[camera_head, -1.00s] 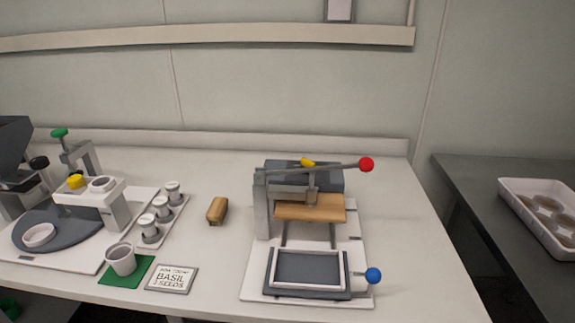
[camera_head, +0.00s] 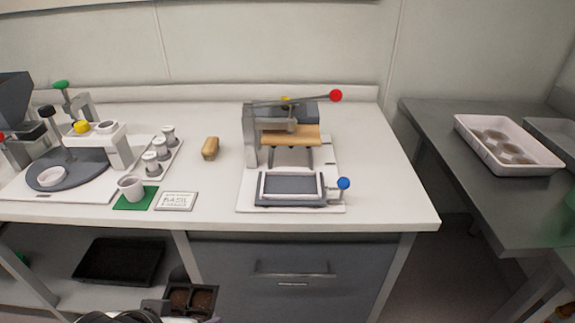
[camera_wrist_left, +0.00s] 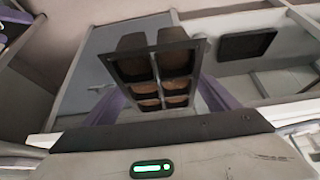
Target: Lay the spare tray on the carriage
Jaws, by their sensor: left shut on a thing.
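A black cell tray (camera_head: 191,297) with several brown soil-filled cells is at the bottom edge of the head view, in front of the bench. It also fills the middle of the left wrist view (camera_wrist_left: 184,46). My left gripper (camera_wrist_left: 160,98) is shut on this tray, its purple-grey fingers on either side. The carriage (camera_head: 262,202), a dark slab with a pale rectangular frame on it, is at the front of the press base, beside a blue knob (camera_head: 343,184). The held tray is lower than the bench top and left of the carriage. My right gripper is not seen.
The press (camera_head: 250,135) has a red-ended lever and a wooden block behind the carriage. A black tray (camera_head: 121,263) lies on the shelf below. A label card (camera_head: 176,201), a cup (camera_head: 130,188) and a wooden-coloured block (camera_head: 210,148) stand left. The bench's right end is clear.

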